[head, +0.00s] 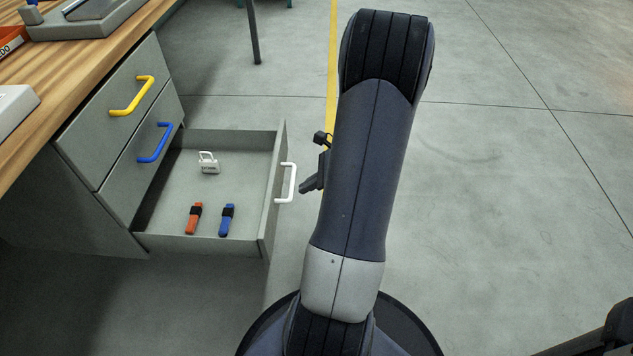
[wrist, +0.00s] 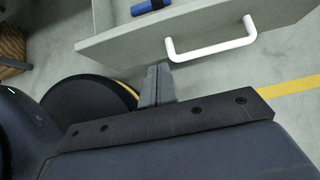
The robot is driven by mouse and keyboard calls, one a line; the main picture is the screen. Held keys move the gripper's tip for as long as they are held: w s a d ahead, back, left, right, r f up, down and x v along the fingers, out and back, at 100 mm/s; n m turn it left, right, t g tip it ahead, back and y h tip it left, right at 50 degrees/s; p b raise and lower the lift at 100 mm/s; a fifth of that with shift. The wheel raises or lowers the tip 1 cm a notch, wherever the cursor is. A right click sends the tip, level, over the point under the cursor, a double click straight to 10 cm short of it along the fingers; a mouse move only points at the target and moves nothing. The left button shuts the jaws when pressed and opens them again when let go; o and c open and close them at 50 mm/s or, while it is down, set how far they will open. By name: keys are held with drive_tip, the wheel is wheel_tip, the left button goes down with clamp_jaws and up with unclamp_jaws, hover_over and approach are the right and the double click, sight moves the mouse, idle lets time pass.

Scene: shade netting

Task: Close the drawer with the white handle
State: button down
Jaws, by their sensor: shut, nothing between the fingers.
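The bottom drawer (head: 272,213) stands pulled far out of the grey cabinet. Its white handle (head: 287,183) is on the outer face, toward my arm. The handle (wrist: 212,50) and part of the drawer front (wrist: 130,43) also show in the wrist view. My gripper (head: 305,188) is just right of the handle in the head view, partly hidden behind my arm. In the wrist view my gripper's fingers (wrist: 157,70) are together and empty, near the left end of the handle. I cannot tell whether they touch the drawer front.
The drawer holds a white padlock-like item (head: 208,165), an orange item (head: 194,218) and a blue item (head: 227,220). Above it, drawers with yellow (head: 133,97) and blue (head: 156,143) handles are closed. A wooden worktop (head: 100,45) overhangs them.

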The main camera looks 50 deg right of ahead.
sight(272, 196)
drive_tip(key=shift+w+a+f+b, duration=0.45)
drive_tip(key=shift+w+a, duration=0.3)
drive_tip(key=shift+w, duration=0.1)
drive_tip(key=shift+w+a+f+b, duration=0.3)
drive_tip(key=shift+w+a+f, duration=0.15)
drive_tip(key=shift+w+a, duration=0.3)
drive_tip(key=shift+w+a+f+b, duration=0.45)
drive_tip(key=shift+w+a, duration=0.25)
drive_tip(key=shift+w, duration=0.2)
drive_tip(key=shift+w+a, duration=0.3)
drive_tip(key=shift+w, duration=0.05)
drive_tip(key=w+a+p, duration=0.3)
drive_tip(key=w+a, duration=1.5)
drive_tip(key=w, duration=0.4)
drive_tip(key=shift+a+p, duration=0.4)
